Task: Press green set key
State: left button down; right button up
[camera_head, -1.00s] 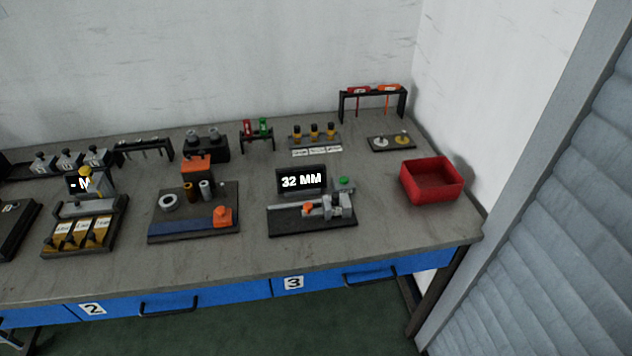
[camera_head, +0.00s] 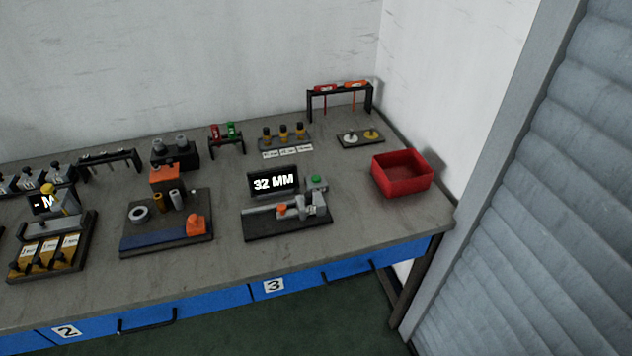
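The green key (camera_head: 316,181) is a small round button at the upper right of a measuring fixture on the workbench. Beside it, to its left, a black display (camera_head: 273,183) reads "32 MM". The fixture's dark base (camera_head: 290,226) carries a grey slide (camera_head: 318,208) and an orange block (camera_head: 282,209). Nothing touches the green key. Neither of my grippers is in the head view.
A red bin (camera_head: 403,174) stands right of the fixture. A dark plate with an orange knob (camera_head: 196,224) lies to its left. Racks with yellow-topped pieces (camera_head: 284,134) and red and orange tools (camera_head: 340,88) stand behind. The front bench strip (camera_head: 230,268) is clear.

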dwell(0.3)
grip_shut()
jog(key=shift+d, duration=0.1)
dwell(1.5)
